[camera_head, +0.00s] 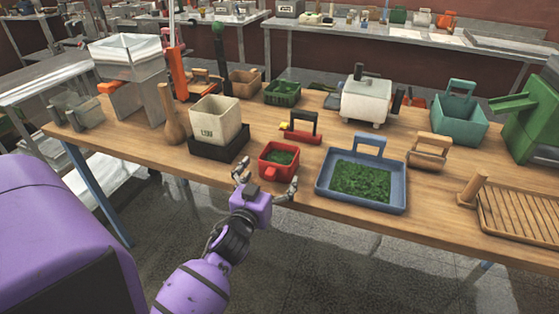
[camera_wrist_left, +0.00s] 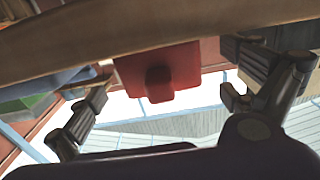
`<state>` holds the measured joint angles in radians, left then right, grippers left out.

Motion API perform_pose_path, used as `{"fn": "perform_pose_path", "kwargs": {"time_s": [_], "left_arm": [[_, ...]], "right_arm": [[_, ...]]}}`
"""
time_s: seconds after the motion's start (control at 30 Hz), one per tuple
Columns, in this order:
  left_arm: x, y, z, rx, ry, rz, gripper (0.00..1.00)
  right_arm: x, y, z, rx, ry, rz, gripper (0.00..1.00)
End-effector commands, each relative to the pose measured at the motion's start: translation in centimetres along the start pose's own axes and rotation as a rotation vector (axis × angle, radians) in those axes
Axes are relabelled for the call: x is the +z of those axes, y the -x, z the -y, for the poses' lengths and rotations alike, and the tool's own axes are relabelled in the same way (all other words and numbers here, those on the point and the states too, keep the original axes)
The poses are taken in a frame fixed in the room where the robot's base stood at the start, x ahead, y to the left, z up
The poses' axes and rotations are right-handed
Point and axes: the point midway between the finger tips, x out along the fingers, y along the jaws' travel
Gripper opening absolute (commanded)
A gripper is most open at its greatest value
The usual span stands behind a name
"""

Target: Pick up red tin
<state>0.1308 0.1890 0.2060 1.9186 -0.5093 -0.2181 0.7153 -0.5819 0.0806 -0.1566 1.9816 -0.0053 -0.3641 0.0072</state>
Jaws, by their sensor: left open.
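The red tin (camera_head: 263,163) is a small square open box with green leafy contents and a short red handle on its near side. It sits at the front edge of the wooden table, handle facing my left gripper. My left gripper (camera_head: 266,181) is open at the table edge, its fingers spread either side of the tin's near side. In the left wrist view, the red tin (camera_wrist_left: 185,68) with its dark handle shows between the fingers of my left gripper (camera_wrist_left: 166,105). No grasp on the tin shows. My right gripper is not in view.
A blue tray (camera_head: 324,196) with green leaves stands right of the tin. A black base (camera_head: 207,149) with a cream box (camera_head: 212,123) stands to its left. Behind is a red-and-black tool (camera_head: 300,132). Open floor lies in front of the table.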

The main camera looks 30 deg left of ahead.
Motion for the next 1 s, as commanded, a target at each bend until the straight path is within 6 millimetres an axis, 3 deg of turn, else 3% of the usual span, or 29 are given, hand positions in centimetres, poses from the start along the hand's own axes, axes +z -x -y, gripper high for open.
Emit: {"fn": "perform_pose_path", "kwargs": {"time_s": [0.3, 0.6, 1.0], "left_arm": [[-0.2, -4.5, 0.0, 0.000, 0.001, -0.003, 1.00], [0.0, -5.1, 0.0, 0.000, 0.000, -0.001, 1.00], [0.0, -5.0, 0.0, 0.000, 0.000, -0.001, 0.49]], "right_arm": [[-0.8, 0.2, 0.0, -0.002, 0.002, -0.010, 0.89], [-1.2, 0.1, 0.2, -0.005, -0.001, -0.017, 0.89], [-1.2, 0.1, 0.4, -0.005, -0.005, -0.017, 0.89]]}}
